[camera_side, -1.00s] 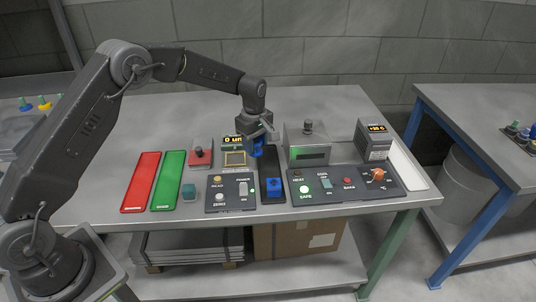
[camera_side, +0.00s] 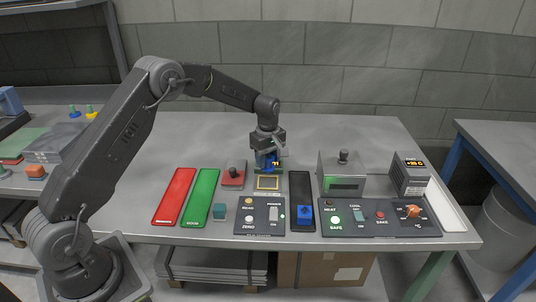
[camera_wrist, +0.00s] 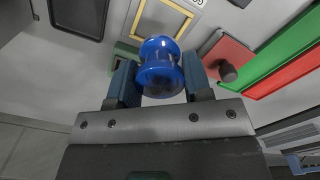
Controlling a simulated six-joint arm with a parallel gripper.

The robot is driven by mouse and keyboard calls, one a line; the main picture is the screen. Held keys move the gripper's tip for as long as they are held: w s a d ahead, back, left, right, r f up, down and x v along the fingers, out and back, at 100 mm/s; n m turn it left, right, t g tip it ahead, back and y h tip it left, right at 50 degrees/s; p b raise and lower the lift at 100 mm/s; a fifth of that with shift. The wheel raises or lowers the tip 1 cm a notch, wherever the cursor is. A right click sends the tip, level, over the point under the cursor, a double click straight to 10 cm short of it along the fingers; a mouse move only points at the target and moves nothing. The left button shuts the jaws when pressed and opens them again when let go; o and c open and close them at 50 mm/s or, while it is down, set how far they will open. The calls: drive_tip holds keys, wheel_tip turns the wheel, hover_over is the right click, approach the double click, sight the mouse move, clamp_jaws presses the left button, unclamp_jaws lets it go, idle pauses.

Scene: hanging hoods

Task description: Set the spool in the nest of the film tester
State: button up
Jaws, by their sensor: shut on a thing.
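My gripper (camera_side: 268,160) is shut on a blue spool. The spool (camera_wrist: 160,68) shows clearly between the two fingers in the wrist view. In the side view my gripper is at the back of the film tester, in front of its yellow-digit display (camera_side: 278,163), which is partly hidden. The tester's yellow-framed square (camera_side: 268,183) lies just in front of and below the gripper. In the wrist view this yellow frame (camera_wrist: 178,15) shows just beyond the spool. I cannot tell whether the spool touches the tester, and the nest itself is not clearly visible.
A red device with a dark knob (camera_side: 233,174) stands close left, beside green (camera_side: 200,197) and red (camera_side: 174,196) mats. A grey hooded box (camera_side: 342,172) stands farther right. Bare bench lies behind.

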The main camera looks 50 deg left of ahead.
sight(268, 169)
drive_tip(key=shift+f, duration=2.2)
drive_tip(key=shift+f, duration=0.9)
drive_tip(key=o, duration=1)
drive_tip(key=shift+o, duration=0.5)
drive_tip(key=o, duration=0.4)
drive_tip(key=shift+r, duration=3.45)
